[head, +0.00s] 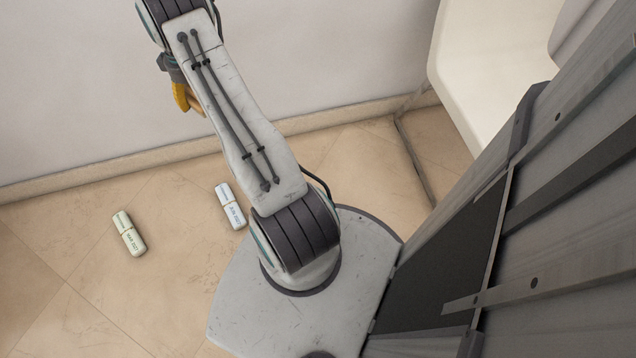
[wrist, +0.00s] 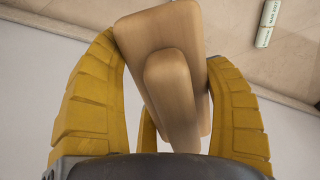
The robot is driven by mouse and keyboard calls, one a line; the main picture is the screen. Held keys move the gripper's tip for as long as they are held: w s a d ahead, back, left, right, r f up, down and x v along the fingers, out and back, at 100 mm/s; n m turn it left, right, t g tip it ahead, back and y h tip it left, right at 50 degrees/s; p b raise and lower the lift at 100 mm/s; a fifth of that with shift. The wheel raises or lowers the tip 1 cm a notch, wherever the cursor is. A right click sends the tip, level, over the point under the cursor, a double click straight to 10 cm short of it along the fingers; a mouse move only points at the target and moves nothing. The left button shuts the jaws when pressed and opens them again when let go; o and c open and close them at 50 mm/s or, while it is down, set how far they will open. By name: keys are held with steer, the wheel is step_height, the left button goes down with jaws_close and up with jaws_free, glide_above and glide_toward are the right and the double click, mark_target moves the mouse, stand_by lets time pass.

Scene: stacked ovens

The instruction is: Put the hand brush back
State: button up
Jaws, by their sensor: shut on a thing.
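My gripper (wrist: 162,55) has two ribbed yellow fingers, closed on either side of a wooden thing, which I take to be the hand brush (wrist: 178,90). Its pale brown wooden body fills the middle of the wrist view, with a narrower rounded wooden part in front of a broader one. Bristles do not show.
A pale green labelled tube (head: 129,234) and a pale blue labelled tube (head: 230,206) lie on the tiled floor. The green one also shows in the wrist view (wrist: 267,22). A white wall (head: 300,50) with a skirting stands behind. A white panel-like surface (head: 480,65) is at upper right.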

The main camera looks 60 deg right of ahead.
steer(key=s+d+f+m+b, duration=0.4)
steer(key=s+d+f+b, duration=0.1)
steer(key=s+d+f, duration=1.8)
steer(key=s+f+m+b, duration=0.1)
steer(key=s+f, duration=0.5)
steer(key=s, duration=0.5)
steer(key=s+a+f+m+b, duration=0.1)
steer(key=s+f+b, duration=0.1)
steer(key=s+f, duration=0.6)
steer(key=s+f+m+b, duration=0.1)
steer(key=s+f, duration=0.4)
steer(key=s, duration=0.8)
steer(key=b, duration=0.1)
glide_above(360, 205)
steer(key=f, duration=0.4)
steer(key=d+f, duration=0.1)
steer(key=f, duration=0.1)
steer(key=shift+s+f, duration=0.1)
steer(key=shift+s, duration=0.25)
steer(key=shift+w+a+f+b, duration=0.2)
steer(key=shift+w+a+b, duration=0.15)
steer(key=shift+w+a, duration=0.05)
step_height(360, 205, down, 4)
steer(key=b, duration=0.5)
steer(key=shift+f, duration=0.1)
